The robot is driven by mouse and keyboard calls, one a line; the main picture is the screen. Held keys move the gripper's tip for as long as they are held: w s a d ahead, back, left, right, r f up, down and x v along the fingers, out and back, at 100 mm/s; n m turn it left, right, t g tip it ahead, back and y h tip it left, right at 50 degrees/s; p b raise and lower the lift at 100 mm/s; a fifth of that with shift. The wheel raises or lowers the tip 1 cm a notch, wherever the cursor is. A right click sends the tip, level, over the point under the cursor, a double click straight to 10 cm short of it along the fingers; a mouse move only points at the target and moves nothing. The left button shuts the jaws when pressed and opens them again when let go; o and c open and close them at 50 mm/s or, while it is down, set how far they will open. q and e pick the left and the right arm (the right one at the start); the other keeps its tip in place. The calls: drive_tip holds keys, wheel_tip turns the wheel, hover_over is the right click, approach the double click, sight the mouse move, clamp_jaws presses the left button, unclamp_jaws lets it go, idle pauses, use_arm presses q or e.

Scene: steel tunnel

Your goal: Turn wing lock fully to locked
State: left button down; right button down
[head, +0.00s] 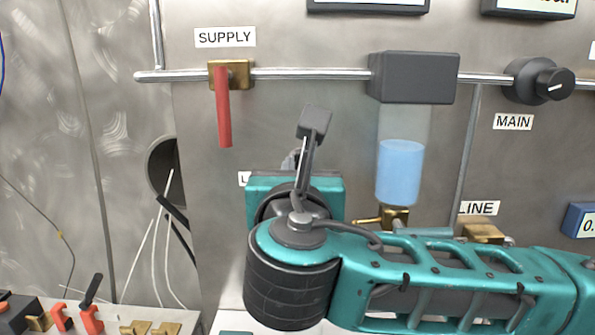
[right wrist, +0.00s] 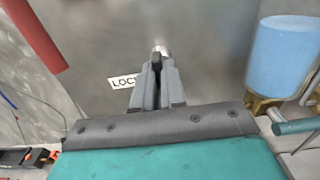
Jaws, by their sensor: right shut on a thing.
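My right gripper (right wrist: 158,68) is shut at a small shiny metal piece (right wrist: 160,49), which shows just past its fingertips against the steel wall; this appears to be the wing lock. The fingers cover most of it, so I cannot tell how the wing is turned. A white label reading "LOC" (right wrist: 122,82) is on the wall just left of the fingers, its end hidden behind them. My left gripper is not in view.
A red-handled SUPPLY valve (head: 224,105) hangs from the pipe up and to the left. A blue-filled cup (head: 400,172) under a dark box (head: 414,78) is close on the right, with a brass valve (head: 395,218) below. A dark wall opening (head: 160,165) is at left.

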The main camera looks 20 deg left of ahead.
drive_tip(key=shift+f, duration=0.1)
drive_tip(key=m+b, duration=0.1)
drive_tip(key=m, duration=0.5)
drive_tip(key=m+b, duration=0.2)
drive_tip(key=m, duration=0.4)
drive_tip(key=m+b, duration=0.1)
drive_tip(key=m, duration=0.5)
drive_tip(key=shift+w+d+f, duration=0.1)
drive_tip(key=shift+d+f, duration=0.15)
drive_tip(key=shift+d, duration=0.05)
drive_tip(key=shift+b, duration=0.3)
drive_tip(key=c, duration=1.2)
unclamp_jaws()
